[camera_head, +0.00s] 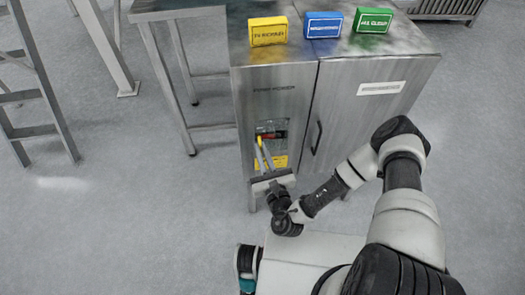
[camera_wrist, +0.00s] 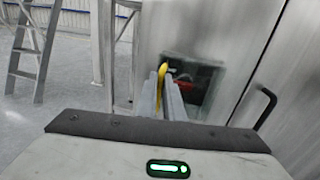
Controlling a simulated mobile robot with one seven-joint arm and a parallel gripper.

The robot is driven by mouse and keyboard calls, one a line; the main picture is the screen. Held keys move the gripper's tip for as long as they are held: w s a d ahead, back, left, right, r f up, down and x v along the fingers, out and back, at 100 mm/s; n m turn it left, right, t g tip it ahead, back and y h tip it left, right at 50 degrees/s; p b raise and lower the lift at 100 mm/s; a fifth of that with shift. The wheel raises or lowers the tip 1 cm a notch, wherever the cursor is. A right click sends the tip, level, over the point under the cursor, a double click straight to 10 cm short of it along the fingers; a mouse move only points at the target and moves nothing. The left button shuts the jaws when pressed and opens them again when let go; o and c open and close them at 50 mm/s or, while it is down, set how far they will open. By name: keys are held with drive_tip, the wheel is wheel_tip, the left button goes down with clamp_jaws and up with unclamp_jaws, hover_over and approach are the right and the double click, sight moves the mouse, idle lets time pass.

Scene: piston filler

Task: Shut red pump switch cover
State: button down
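The red pump switch cover (camera_head: 269,135) shows as a small red part in a dark recessed panel on the cabinet's left front. It also shows in the wrist view (camera_wrist: 203,77), partly dark and blurred, so I cannot tell its angle. My gripper (camera_head: 261,147) is in front of this panel, its fingers pointing at it from below left. In the wrist view the two grey fingers (camera_wrist: 163,82) lie close together, with nothing clearly held. A yellow curved part (camera_wrist: 162,70) shows at the fingertips; I cannot tell whether they touch it.
The steel cabinet (camera_head: 277,100) carries a yellow box (camera_head: 268,31), a blue box (camera_head: 323,25) and a green box (camera_head: 372,20) on top. A black door handle (camera_head: 317,138) sticks out right of the panel. A ladder (camera_head: 38,90) stands at left; the floor between is clear.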

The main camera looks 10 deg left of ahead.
drive_tip(key=c, duration=1.9)
unclamp_jaws()
drive_tip(key=a, duration=0.1)
drive_tip(key=s, duration=0.1)
drive_tip(key=a, duration=0.1)
drive_tip(key=shift+s+a+r+g+y, duration=0.25)
drive_tip(key=shift+a+g+y, duration=0.05)
drive_tip(key=shift+y, duration=0.1)
drive_tip(key=shift+d, duration=0.1)
drive_tip(key=shift+r, duration=0.1)
drive_tip(key=v, duration=1.7)
drive_tip(key=shift+d+f+b, duration=0.3)
drive_tip(key=shift+d, duration=0.05)
drive_tip(key=shift+w, duration=0.1)
